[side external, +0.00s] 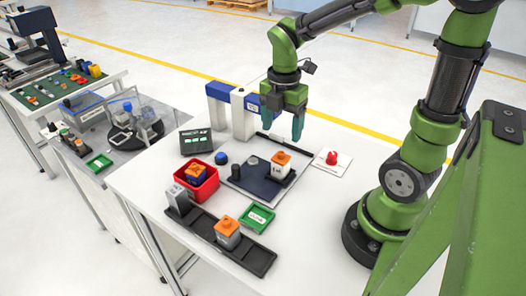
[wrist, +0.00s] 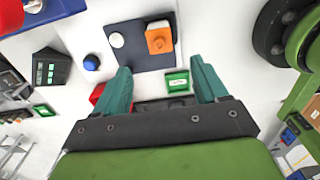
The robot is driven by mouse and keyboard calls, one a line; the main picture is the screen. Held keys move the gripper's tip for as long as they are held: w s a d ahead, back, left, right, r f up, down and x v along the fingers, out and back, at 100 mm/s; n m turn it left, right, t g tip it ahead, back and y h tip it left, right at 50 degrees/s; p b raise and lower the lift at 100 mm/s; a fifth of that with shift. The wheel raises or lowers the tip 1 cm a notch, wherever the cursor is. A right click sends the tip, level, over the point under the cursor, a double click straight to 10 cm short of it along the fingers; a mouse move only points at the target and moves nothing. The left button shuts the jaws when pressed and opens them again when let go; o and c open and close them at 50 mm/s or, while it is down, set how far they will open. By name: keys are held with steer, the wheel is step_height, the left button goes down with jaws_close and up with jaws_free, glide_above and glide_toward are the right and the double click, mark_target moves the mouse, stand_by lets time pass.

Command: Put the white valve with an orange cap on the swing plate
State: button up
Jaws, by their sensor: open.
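A white valve with an orange cap (side external: 281,165) stands upright on the right part of the dark plate (side external: 250,183), which I take for the swing plate. In the wrist view its orange cap (wrist: 158,41) shows on the dark plate (wrist: 128,60), beyond my fingertips. A second white valve with an orange cap (side external: 228,233) stands in the long black tray (side external: 255,257) at the front. My gripper (side external: 284,126) is open, high above the back of the plate, and apart from both valves. Nothing shows between its fingers (wrist: 160,68).
A red bin (side external: 205,190) holds a blue valve with an orange cap. A grey block (side external: 178,200) stands in the black tray's left end. A green tray (side external: 257,217), a blue button (side external: 222,158), a red button (side external: 331,158), a display (side external: 195,141) and a blue-and-white frame (side external: 240,110) surround the plate.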

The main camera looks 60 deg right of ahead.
steer(key=s+a+r+m+t+y, duration=0.1)
steer(key=s+a+r+m+t, duration=0.1)
steer(key=m, duration=0.9)
steer(key=s+a+r+m+t+y, duration=0.1)
steer(key=s+a+r+m+t, duration=0.2)
steer(key=r+m, duration=0.4)
steer(key=a+m+t, duration=0.1)
steer(key=m+t, duration=0.1)
steer(key=m, duration=0.2)
steer(key=shift+a, duration=0.15)
